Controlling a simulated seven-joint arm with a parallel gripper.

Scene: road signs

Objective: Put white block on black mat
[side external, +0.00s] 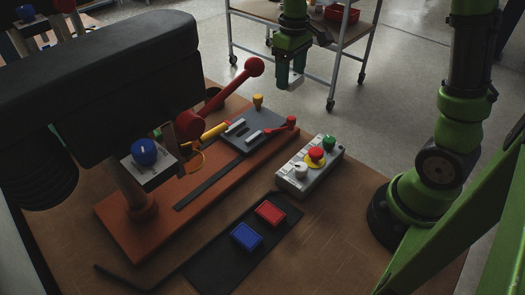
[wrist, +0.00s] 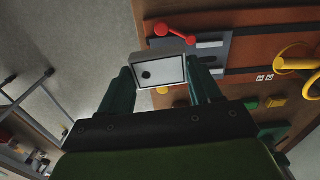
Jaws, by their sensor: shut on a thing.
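A white block (side external: 296,84) is held between the fingertips of my gripper (side external: 290,78), high up at the far side of the table in the side view. In the wrist view the block (wrist: 160,72) shows a white face with a dark rim and a black dot, with a green finger on either side. The black mat (side external: 214,270) lies flat at the front of the table. A red block (side external: 270,211) and a blue block (side external: 246,237) lie on it. My gripper is well away from the mat, behind and above it.
A grey control box (side external: 308,172) with red, green and white knobs stands right of the mat. Behind the mat is a brown board (side external: 120,230) with a red-knobbed lever (side external: 253,67), a grey plate and a blue-knobbed post. The mat's front end is bare.

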